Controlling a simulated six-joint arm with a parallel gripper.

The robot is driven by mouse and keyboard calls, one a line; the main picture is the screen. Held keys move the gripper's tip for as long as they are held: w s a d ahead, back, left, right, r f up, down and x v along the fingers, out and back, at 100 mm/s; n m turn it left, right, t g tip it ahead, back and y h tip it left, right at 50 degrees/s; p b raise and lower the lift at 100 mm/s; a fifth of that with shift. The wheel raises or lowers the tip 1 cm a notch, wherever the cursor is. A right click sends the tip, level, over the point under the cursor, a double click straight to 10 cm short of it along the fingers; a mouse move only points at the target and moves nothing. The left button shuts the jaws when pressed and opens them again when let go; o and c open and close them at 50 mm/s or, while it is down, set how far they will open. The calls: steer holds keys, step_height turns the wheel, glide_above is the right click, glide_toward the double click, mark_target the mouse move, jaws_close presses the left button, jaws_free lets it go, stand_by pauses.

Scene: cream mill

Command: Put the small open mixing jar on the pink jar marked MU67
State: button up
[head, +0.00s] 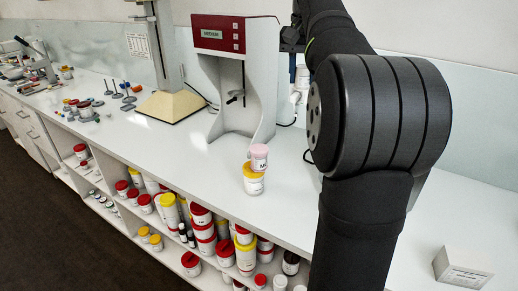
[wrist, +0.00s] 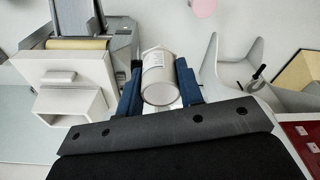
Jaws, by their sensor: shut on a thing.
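My gripper (wrist: 160,84) shows in the wrist view with its two blue fingers shut on the small mixing jar (wrist: 158,75). The jar is whitish, has a printed label on its side, and is held in the air with one round end facing the camera. In the head view my arm hides the gripper.
A red and white mixing machine (head: 232,75) stands behind the pink jar. A stand with a yellowish base (head: 172,106) is left of it. A small white box (head: 462,268) lies at the right. Shelves below the bench hold several jars.

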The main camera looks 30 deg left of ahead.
step_height(320, 180, down, 10)
glide_above(259, 147)
steer(key=f, duration=0.6)
steer(key=shift+s+d+f, duration=0.2)
steer(key=shift+s+f, duration=0.1)
steer(key=shift+f, duration=2.1)
steer(key=o, duration=1)
steer(key=shift+f, duration=0.15)
steer(key=shift+c, duration=0.2)
step_height(259, 147, up, 12)
steer(key=s, duration=0.1)
steer(key=shift+s+d, duration=0.2)
steer(key=shift+d, duration=0.05)
